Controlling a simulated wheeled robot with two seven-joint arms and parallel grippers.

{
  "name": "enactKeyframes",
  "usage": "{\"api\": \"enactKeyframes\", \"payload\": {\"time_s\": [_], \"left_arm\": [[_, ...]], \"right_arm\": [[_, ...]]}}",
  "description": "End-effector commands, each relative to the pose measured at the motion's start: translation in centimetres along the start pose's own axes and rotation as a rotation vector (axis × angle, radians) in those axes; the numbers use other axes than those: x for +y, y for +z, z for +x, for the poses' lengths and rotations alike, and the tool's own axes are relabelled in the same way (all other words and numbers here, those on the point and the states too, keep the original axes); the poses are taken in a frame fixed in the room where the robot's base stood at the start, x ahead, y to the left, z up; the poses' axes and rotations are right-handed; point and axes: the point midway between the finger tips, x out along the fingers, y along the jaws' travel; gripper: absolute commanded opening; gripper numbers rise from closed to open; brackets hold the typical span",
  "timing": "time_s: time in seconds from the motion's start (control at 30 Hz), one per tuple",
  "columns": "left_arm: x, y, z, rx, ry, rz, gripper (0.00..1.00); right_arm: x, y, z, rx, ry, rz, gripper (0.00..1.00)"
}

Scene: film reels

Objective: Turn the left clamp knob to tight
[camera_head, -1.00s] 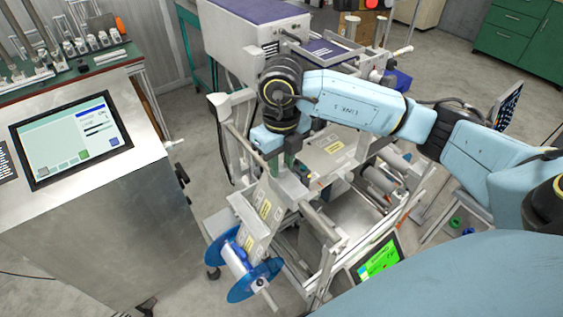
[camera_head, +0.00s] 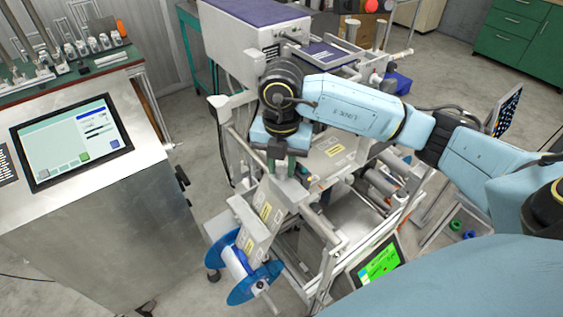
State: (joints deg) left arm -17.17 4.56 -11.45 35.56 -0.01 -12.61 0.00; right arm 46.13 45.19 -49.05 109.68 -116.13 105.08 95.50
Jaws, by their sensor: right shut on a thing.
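My right gripper (camera_head: 282,165) points down at the top of the film machine, above the grey clamp block (camera_head: 288,190). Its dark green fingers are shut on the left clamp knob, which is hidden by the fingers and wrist. How tight the knob is cannot be seen. Film with yellow labels (camera_head: 262,216) runs down from the clamp area to the blue reel (camera_head: 243,293) at the machine's front. My left gripper is not in view.
A steel cabinet with a touch screen (camera_head: 72,140) stands at the left. A small green-lit screen (camera_head: 379,262) is at the machine's lower right. Metal rollers and frame bars surround the gripper. A green cabinet (camera_head: 519,40) stands far back at the right.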

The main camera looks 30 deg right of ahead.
Motion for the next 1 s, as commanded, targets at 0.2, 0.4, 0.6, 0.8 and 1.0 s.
{"api": "enactKeyframes", "payload": {"time_s": [0.2,0.4,0.6,0.8,1.0], "left_arm": [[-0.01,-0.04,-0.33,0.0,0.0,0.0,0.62],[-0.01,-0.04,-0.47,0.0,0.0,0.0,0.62],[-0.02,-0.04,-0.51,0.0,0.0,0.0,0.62],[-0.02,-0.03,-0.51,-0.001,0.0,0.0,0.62],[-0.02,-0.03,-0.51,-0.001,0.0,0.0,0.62]], "right_arm": [[0.04,0.1,-0.21,-0.003,0.002,0.141,0.04],[0.05,0.12,-0.2,-0.003,0.003,0.218,0.04],[0.05,0.12,-0.18,-0.003,0.003,0.252,0.04],[0.05,0.13,-0.17,-0.003,0.003,0.259,0.04],[0.05,0.14,-0.17,-0.003,0.003,0.259,0.04]]}}
